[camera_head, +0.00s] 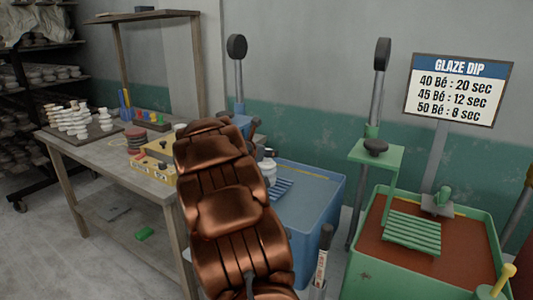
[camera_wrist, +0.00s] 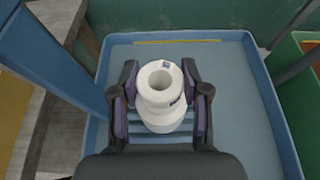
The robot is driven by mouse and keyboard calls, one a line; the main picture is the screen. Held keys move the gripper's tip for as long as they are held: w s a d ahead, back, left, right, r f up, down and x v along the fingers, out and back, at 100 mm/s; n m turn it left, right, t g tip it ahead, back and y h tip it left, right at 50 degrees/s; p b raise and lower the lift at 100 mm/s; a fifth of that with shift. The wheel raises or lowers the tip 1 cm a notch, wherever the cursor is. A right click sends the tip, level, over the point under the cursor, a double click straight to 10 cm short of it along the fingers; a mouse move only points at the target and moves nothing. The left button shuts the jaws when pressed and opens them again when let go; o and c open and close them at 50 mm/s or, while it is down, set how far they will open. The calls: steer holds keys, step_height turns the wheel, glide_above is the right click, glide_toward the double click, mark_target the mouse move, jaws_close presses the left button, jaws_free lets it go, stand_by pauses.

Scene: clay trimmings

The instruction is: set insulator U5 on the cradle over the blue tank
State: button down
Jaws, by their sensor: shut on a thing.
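A white stepped insulator (camera_wrist: 162,90) with a round hole in its top and small blue marks stands upright between the dark fingers of my gripper (camera_wrist: 160,110), which is shut on it. The marks are too small to read as U5. The blue slatted cradle (camera_wrist: 143,138) shows beneath the insulator, over the blue tank (camera_wrist: 235,95). In the head view the insulator (camera_head: 267,168) shows just past my copper arm, by the cradle slats (camera_head: 281,188) and inside the outline of the blue tank (camera_head: 325,205). I cannot tell whether it touches the slats. My arm hides most of the gripper there.
A green tank (camera_head: 365,270) with brown glaze and a green slatted cradle (camera_head: 412,232) stands to the right, below a glaze dip sign (camera_head: 457,90). A workbench (camera_head: 75,150) at left holds several white insulators (camera_head: 78,120). A blue post (camera_wrist: 50,70) rises close left of my gripper.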

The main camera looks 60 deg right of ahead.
stand_by(0.3)
steer(key=c, duration=0.6)
jaws_free()
steer(key=shift+o, duration=0.2)
steer(key=shift+r, duration=0.1)
steer(key=v, duration=1.2)
steer(key=shift+s+a, duration=0.1)
